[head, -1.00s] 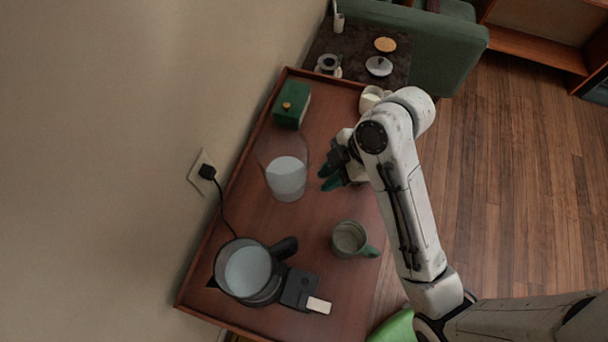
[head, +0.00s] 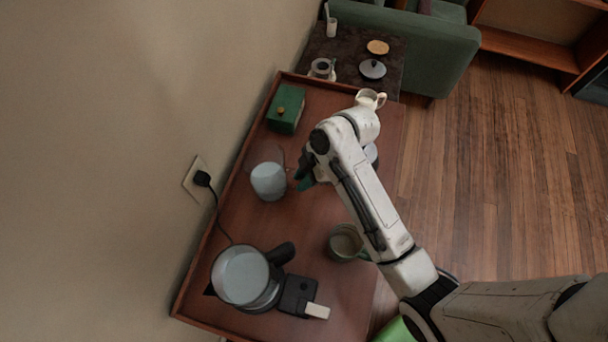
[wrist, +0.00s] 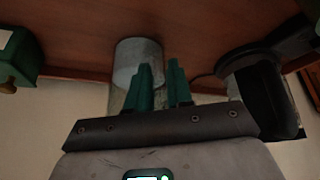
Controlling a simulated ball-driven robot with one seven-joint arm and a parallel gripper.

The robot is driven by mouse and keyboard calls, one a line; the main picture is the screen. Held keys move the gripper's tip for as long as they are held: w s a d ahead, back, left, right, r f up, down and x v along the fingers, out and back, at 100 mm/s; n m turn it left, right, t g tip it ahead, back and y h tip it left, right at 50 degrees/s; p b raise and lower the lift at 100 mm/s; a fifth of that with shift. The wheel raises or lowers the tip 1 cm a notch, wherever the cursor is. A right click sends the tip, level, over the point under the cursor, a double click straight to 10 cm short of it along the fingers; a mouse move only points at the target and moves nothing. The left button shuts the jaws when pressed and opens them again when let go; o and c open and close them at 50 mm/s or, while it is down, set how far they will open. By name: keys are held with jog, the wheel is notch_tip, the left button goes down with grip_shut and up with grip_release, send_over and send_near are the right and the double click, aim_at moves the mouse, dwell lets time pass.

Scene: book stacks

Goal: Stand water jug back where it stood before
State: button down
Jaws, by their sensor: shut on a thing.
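The water jug (head: 268,180) is a clear glass vessel with pale blue water in its lower part, over the wooden tabletop near the wall side. It looks upright. My gripper (head: 306,176) is at its right side, shut on it; the arm partly hides the grip in the head view. In the wrist view the green fingers (wrist: 162,88) stand close together in front of the jug (wrist: 136,62). I cannot tell whether its base touches the table.
A green box (head: 286,109) stands behind the jug and a kettle (head: 243,276) with a dark handle in front. A grey-green mug (head: 344,243) is at the right, a cream pitcher (head: 370,98) at the far edge. The tabletop (head: 235,213) has a raised rim.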

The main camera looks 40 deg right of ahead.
jog(key=c, duration=1)
grip_release()
jog(key=shift+r, duration=0.1)
jog(key=shift+p+v, duration=1.35)
jog(key=shift+v, duration=4.65)
